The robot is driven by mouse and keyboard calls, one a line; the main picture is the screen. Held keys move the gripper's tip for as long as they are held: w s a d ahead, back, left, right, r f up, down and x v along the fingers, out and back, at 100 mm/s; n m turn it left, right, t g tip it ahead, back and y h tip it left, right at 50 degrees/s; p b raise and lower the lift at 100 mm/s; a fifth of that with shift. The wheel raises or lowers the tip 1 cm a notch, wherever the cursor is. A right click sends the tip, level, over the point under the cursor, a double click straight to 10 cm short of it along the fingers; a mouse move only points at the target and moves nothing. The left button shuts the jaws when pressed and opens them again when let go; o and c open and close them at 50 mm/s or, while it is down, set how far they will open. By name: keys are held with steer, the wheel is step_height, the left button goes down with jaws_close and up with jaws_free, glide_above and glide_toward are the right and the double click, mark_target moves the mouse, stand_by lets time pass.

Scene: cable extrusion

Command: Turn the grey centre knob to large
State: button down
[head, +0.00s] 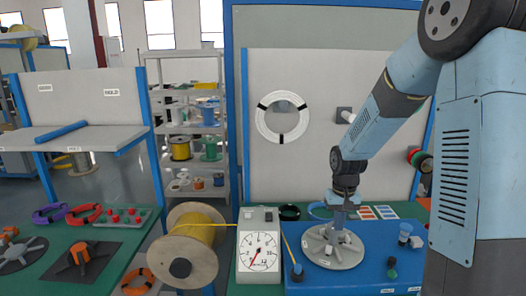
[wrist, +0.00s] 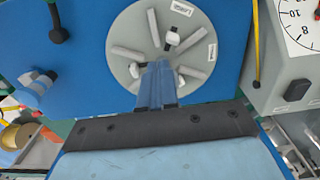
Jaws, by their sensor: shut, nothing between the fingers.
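A round light-grey disc (head: 322,259) with radial slots and white pegs lies on the blue board to the right of the gauge. My gripper (head: 336,226) points down over the disc's middle. In the wrist view its blue fingers (wrist: 157,66) are together with nothing between them, and their tips cover the disc's centre. The grey centre knob is hidden behind the fingers or cannot be made out. I cannot tell whether the tips touch it.
A gauge box (head: 259,265) with a dial stands left of the disc, and a spool of yellow cable (head: 196,250) is left of that. The blue board (head: 375,268) carries small parts near its right side. A white coil (head: 262,124) hangs on the panel behind.

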steer(key=shift+s+f, duration=0.25)
steer(key=shift+f, duration=0.45)
steer(key=shift+s+f, duration=0.2)
steer(key=shift+f, duration=0.45)
steer(key=shift+w+d, duration=0.1)
steer(key=shift+d, duration=0.5)
steer(key=shift+s+f, duration=0.1)
steer(key=shift+s, duration=0.15)
stand_by(0.3)
step_height(320, 180, up, 6)
steer(key=shift+w+a, duration=0.25)
steer(key=shift+w, duration=0.05)
stand_by(0.3)
